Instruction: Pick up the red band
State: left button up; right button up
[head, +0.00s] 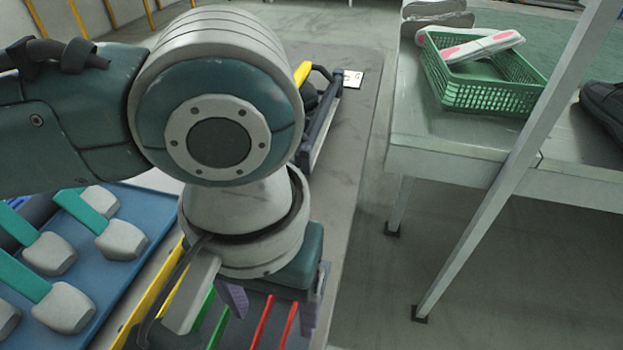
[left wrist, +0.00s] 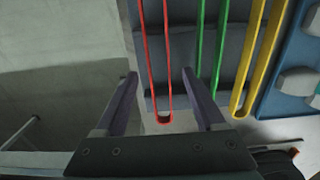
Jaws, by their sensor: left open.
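The red band (left wrist: 149,60) is a long narrow loop stretched over a dark grey rack (left wrist: 180,40). In the left wrist view its rounded end lies between my fingers. My left gripper (left wrist: 158,75) is open, with one purple finger on each side of the band's line; I cannot tell its height above the band. In the head view my left gripper (head: 272,300) points down over the rack, and two red strands (head: 263,322) show between its fingers. My arm hides much of the rack. My right gripper is not in view.
A green band (left wrist: 200,50) and a yellow band (left wrist: 264,60) lie beside the red one. A blue tray (head: 150,215) with several teal-handled pieces is at left. A table (head: 450,135) with a green basket (head: 490,100) and shoe parts is at right, behind a slanted post (head: 515,165).

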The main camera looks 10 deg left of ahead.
pick_arm(q)
jog(key=shift+f, duration=0.6)
grip_shut()
